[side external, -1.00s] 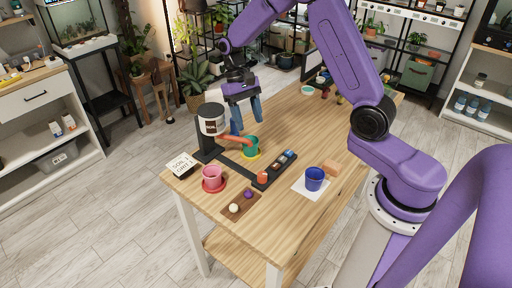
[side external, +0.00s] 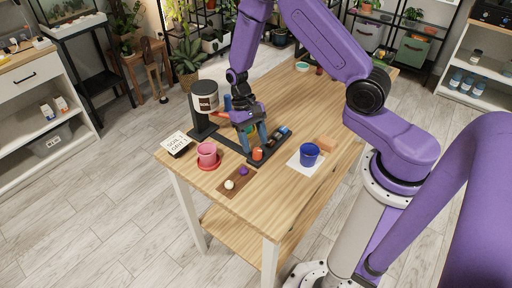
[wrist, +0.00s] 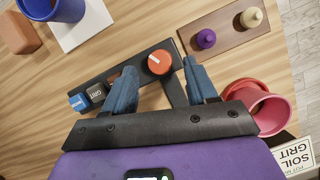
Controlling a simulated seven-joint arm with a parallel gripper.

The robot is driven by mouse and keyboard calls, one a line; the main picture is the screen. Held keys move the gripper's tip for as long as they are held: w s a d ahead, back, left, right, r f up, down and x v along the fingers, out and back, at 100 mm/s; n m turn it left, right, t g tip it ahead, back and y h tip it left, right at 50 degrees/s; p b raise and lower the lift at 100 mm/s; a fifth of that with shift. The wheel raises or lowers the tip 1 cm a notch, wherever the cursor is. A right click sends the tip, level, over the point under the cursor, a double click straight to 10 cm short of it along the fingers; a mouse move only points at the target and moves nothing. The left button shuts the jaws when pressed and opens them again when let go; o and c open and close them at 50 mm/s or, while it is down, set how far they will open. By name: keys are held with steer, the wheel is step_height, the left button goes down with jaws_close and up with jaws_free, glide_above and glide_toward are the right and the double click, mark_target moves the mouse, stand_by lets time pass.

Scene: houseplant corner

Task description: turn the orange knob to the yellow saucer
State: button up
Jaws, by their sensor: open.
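The orange knob (side external: 257,154) sits on the near end of a black control bar (side external: 266,146); in the wrist view the knob (wrist: 159,62) is round with a white mark. My gripper (side external: 256,148) is over that end of the bar, pointing down. In the wrist view its open blue fingers (wrist: 160,70) are on either side of the knob, with gaps showing; I cannot tell their height against it. The green pot (side external: 248,128) is mostly hidden behind my gripper. I cannot make out the yellow saucer now. The soil hopper (side external: 205,98) has a red spout (side external: 217,114).
A brown board (side external: 236,182) holds a purple and a cream piece. A blue pot (side external: 309,155) stands on a white sheet (side external: 295,160), near an orange-brown block (side external: 326,143). A soil-grit sign (side external: 176,143) is at the left edge.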

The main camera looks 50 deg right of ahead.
steer(key=shift+x, duration=1.45)
steer(key=c, duration=1)
steer(key=shift+a+n+h, duration=0.1)
steer(key=shift+n+h, duration=0.7)
steer(key=shift+n, duration=1.3)
steer(key=shift+c, duration=0.2)
steer(key=o, duration=1)
steer(key=shift+o, duration=0.2)
steer(key=shift+r, duration=0.15)
steer(key=v, duration=1.7)
steer(key=shift+w, duration=0.3)
steer(key=shift+a, duration=0.1)
